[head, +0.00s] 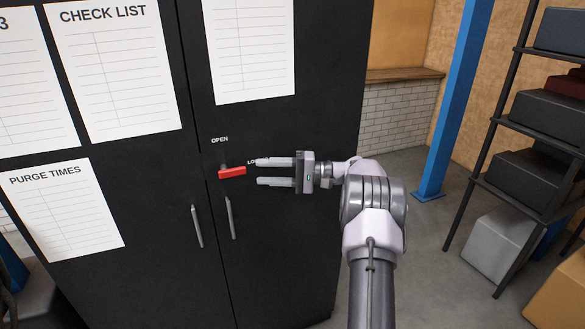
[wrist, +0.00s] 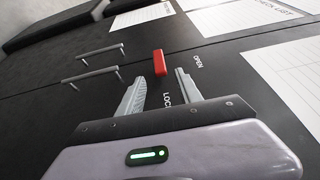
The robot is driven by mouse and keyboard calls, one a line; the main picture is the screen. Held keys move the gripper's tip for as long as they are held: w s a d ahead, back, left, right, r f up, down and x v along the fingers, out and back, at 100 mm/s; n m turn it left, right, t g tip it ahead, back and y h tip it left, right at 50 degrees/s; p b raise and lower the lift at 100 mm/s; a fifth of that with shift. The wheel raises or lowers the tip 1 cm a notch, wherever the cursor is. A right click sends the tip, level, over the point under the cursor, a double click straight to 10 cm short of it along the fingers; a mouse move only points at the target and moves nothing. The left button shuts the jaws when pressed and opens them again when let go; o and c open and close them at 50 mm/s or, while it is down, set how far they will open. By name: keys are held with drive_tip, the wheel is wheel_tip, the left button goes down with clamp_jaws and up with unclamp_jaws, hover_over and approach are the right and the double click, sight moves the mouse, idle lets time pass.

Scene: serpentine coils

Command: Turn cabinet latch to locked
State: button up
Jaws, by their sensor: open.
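The cabinet latch (head: 232,172) is a red handle on the front of the black cabinet (head: 272,225). In the head view it points sideways to the right, towards the LOCKED label, which is partly hidden by a finger. The OPEN label is above the latch. My gripper (head: 275,170) is open just right of the latch, its two fingers pointing left at it. In the wrist view the red latch (wrist: 160,62) lies ahead of and between the open fingertips of my gripper (wrist: 157,76). No contact shows.
Two vertical door handles (head: 197,226) (head: 230,218) are below the latch. Paper sheets (head: 115,75) hang on the doors. A blue post (head: 455,100) and a shelf rack with dark boxes (head: 545,125) stand at the right. Floor is clear between cabinet and post.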

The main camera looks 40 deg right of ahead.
drive_tip(key=p+v, duration=0.1)
drive_tip(key=v, duration=0.8)
drive_tip(key=shift+s+d+p, duration=0.25)
drive_tip(key=shift+s+p, duration=0.05)
drive_tip(key=s+a+r+n+g+h, duration=0.1)
drive_tip(key=a+r+g+h, duration=0.15)
drive_tip(key=a, duration=0.65)
drive_tip(key=s+a+r+g+h, duration=0.1)
drive_tip(key=s+a+r+g, duration=0.15)
drive_tip(key=a, duration=0.75)
drive_tip(key=a+r+n+g+h, duration=0.1)
drive_tip(key=a+r+g+h, duration=0.15)
drive_tip(key=a, duration=0.65)
drive_tip(key=s+a+f+h, duration=0.1)
drive_tip(key=s+a+h, duration=0.1)
drive_tip(key=s, duration=0.5)
drive_tip(key=s+a+f+n+t+h, duration=0.1)
drive_tip(key=s+a+f+h, duration=0.1)
drive_tip(key=s+a, duration=0.3)
drive_tip(key=s+a+f+h, duration=0.1)
drive_tip(key=s+a+h, duration=0.1)
drive_tip(key=s, duration=0.9)
drive_tip(key=shift+a+f+n+t, duration=0.3)
drive_tip(key=shift+a+n+t, duration=0.1)
drive_tip(key=shift+a, duration=0.45)
